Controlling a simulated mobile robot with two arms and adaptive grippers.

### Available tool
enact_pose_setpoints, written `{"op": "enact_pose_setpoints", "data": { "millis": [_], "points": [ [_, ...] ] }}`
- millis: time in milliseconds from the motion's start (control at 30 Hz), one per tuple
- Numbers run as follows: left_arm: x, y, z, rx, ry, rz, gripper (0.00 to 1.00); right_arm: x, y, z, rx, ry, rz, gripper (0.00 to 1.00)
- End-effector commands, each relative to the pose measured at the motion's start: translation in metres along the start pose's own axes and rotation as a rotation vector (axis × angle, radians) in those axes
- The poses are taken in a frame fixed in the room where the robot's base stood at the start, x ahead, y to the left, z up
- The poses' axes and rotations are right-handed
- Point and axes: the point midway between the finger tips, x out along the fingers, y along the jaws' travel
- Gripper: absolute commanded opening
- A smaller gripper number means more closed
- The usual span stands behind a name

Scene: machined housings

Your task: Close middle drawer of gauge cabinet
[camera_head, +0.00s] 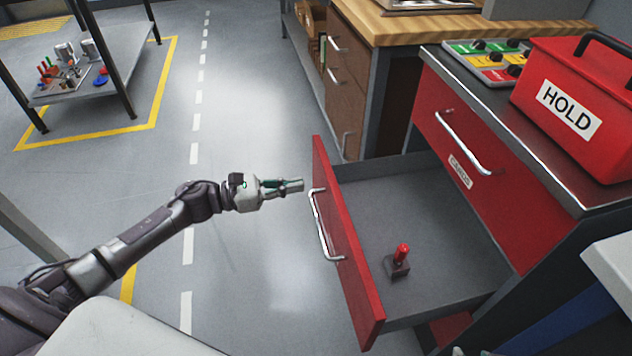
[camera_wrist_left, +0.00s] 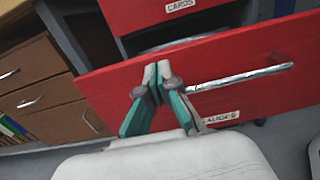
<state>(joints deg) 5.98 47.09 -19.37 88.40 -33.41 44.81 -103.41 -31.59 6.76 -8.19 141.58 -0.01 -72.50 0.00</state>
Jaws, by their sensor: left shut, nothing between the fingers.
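The gauge cabinet (camera_head: 395,100) is red with a dark top and stands at the right of the head view. Its middle drawer (camera_head: 352,262) is pulled far out, showing a grey interior and a silver handle (camera_head: 321,228). My left gripper (camera_head: 301,184) is shut and empty, just left of the drawer front in the head view, level with the upper end of the handle. In the left wrist view, the closed fingertips (camera_wrist_left: 157,70) overlap the red drawer front (camera_wrist_left: 215,72), left of its handle (camera_wrist_left: 240,78). I cannot tell if they touch it. My right gripper is out of view.
A red-knobbed part on a dark base (camera_head: 398,262) stands inside the drawer. The closed top drawer (camera_head: 465,150) is above it. A red HOLD box (camera_head: 570,110) sits on the cabinet. A wooden-topped brown cabinet (camera_head: 345,75) stands behind. The floor left of the drawer is clear.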

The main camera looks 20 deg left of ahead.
Motion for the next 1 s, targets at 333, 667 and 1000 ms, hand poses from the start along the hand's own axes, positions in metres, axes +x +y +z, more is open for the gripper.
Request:
{"op": "enact_pose_setpoints", "data": {
  "millis": [333,667,1000],
  "points": [
    [0.049,0.0,0.0,-0.001,0.0,0.001,0.0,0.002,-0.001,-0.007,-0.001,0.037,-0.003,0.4],
    [0.052,0.0,-0.001,-0.002,0.001,0.002,0.0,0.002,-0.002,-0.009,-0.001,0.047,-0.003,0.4],
    [0.065,0.0,-0.002,-0.002,-0.002,0.0,0.0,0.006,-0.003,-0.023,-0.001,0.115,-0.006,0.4]
  ]
}}
